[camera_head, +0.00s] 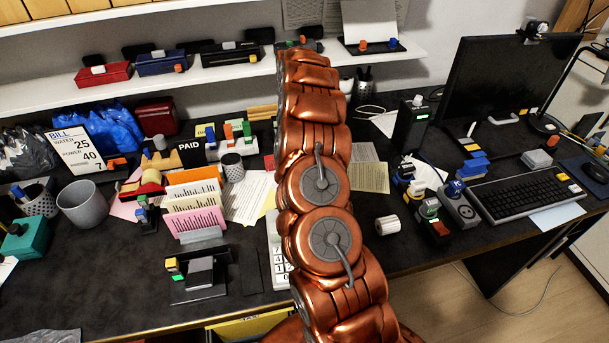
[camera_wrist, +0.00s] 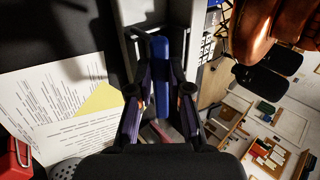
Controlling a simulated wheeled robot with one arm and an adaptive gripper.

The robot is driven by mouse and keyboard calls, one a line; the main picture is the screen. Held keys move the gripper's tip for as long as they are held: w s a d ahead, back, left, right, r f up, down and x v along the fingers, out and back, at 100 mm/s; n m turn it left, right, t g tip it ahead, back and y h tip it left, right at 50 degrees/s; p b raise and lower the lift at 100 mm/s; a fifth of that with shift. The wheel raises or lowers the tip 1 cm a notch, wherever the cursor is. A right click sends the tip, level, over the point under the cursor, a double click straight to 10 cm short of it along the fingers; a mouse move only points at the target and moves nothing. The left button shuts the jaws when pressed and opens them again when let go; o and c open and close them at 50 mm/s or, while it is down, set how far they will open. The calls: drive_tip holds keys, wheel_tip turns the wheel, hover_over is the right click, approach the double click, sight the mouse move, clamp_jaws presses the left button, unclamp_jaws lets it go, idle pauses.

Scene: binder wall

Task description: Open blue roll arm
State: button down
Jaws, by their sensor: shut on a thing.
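My gripper (camera_wrist: 160,82) shows in the wrist view, its two dark fingers shut on a long blue bar (camera_wrist: 161,62), which looks like the blue roll arm. The bar runs lengthwise between the fingers, and a grey-white surface lies behind its far end. Its joint or mounting cannot be made out. In the head view my copper arm reaches up the middle of the picture to the shelf and hides the gripper and the bar.
The shelf (camera_head: 205,75) holds a red box (camera_head: 103,75), a dark blue box (camera_head: 163,66) and a black one (camera_head: 230,57) left of my arm. Below, the desk is crowded with card holders (camera_head: 194,205), a grey cup (camera_head: 83,204), a monitor (camera_head: 505,85) and a keyboard (camera_head: 525,193).

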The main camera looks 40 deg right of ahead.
drive_tip(key=shift+w+d+f+g+y+p, duration=0.1)
drive_tip(key=shift+w+f+g+y+p, duration=0.2)
drive_tip(key=shift+p, duration=0.9)
drive_tip(key=shift+r, duration=0.1)
drive_tip(key=c, duration=1.1)
unclamp_jaws()
drive_tip(key=shift+s+b, duration=0.25)
drive_tip(key=shift+b, duration=1.3)
